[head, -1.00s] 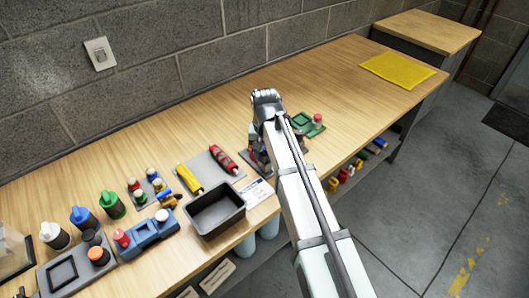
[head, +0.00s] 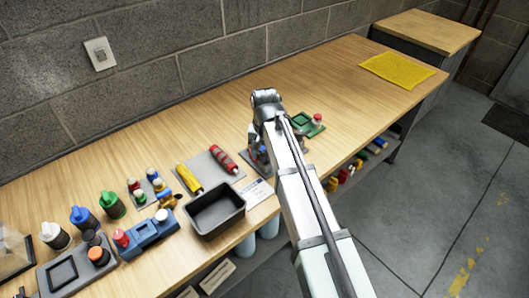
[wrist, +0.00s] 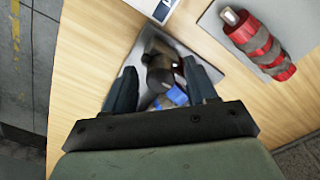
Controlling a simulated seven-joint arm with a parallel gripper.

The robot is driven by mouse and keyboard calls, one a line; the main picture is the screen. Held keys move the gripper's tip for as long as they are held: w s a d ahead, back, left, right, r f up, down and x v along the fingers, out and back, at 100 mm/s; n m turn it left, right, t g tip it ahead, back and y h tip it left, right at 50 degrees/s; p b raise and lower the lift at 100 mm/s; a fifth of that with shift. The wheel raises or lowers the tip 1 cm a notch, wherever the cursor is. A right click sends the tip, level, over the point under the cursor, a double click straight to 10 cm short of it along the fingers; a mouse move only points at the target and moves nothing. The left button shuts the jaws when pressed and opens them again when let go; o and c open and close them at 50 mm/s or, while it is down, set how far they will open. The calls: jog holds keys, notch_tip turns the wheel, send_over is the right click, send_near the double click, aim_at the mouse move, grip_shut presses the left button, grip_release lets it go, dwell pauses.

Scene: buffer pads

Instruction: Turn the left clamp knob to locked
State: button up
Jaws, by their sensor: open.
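My gripper (wrist: 161,68) is open, its two dark fingers on either side of a dark rounded knob-like part (wrist: 160,79) in the wrist view. I cannot tell whether the fingers touch it. Below the knob-like part is a small blue part (wrist: 176,96). Both are over a grey plate (wrist: 213,73) on the bench. In the head view my gripper (head: 257,147) is over this plate, and my arm hides most of it. No lock marking is readable, so I cannot tell how the knob is set.
A red ribbed cylinder (wrist: 262,45) lies close by on another grey plate; it also shows in the head view (head: 222,159), beside a yellow one (head: 189,179). A black tray (head: 216,222) stands to the left. A green fixture (head: 301,121) is to the right.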

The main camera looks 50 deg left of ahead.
aim_at(265, 153)
notch_tip(265, 153, up, 14)
dwell(0.7)
jog(key=shift+d+f, duration=0.1)
jog(key=shift+f, duration=0.05)
dwell(0.4)
